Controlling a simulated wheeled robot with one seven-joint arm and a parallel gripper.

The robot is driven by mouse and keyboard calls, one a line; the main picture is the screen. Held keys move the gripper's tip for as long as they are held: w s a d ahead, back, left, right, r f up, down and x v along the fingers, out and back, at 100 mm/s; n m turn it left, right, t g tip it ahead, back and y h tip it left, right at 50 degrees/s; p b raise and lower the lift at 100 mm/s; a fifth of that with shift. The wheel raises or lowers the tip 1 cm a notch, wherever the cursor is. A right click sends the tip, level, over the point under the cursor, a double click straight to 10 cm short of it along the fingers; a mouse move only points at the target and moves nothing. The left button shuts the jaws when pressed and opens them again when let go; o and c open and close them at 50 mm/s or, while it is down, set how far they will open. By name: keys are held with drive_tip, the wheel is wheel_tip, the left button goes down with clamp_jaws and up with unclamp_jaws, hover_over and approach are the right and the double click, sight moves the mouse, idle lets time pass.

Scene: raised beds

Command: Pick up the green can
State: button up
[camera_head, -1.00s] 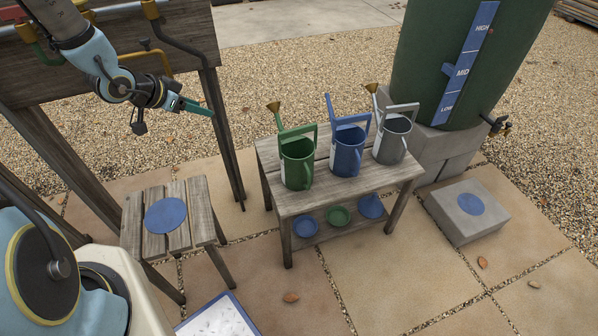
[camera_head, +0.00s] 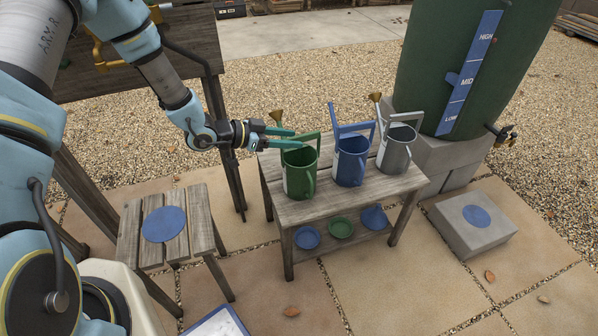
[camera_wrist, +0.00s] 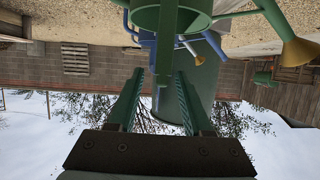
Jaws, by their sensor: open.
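The green can (camera_head: 300,172) is a watering can standing upright at the left end of a wooden bench, with a brass rose on its spout. In the wrist view, which looks upside down, the green can (camera_wrist: 190,14) shows at the top, ahead of the open fingers of my gripper (camera_wrist: 158,85). A green upright strip, probably its handle, shows between the fingers. I cannot tell whether the fingers touch it.
A blue can (camera_head: 351,163) and a grey can (camera_head: 396,150) stand to the right on the bench (camera_head: 300,212). Small dishes sit on its lower shelf. A stool (camera_head: 200,225) with a blue disc is at left. A green water barrel (camera_head: 425,70) stands behind right.

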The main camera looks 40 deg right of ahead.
sight(310, 140)
drive_tip(key=shift+x, duration=1.95)
drive_tip(key=shift+w, duration=0.1)
clamp_jaws()
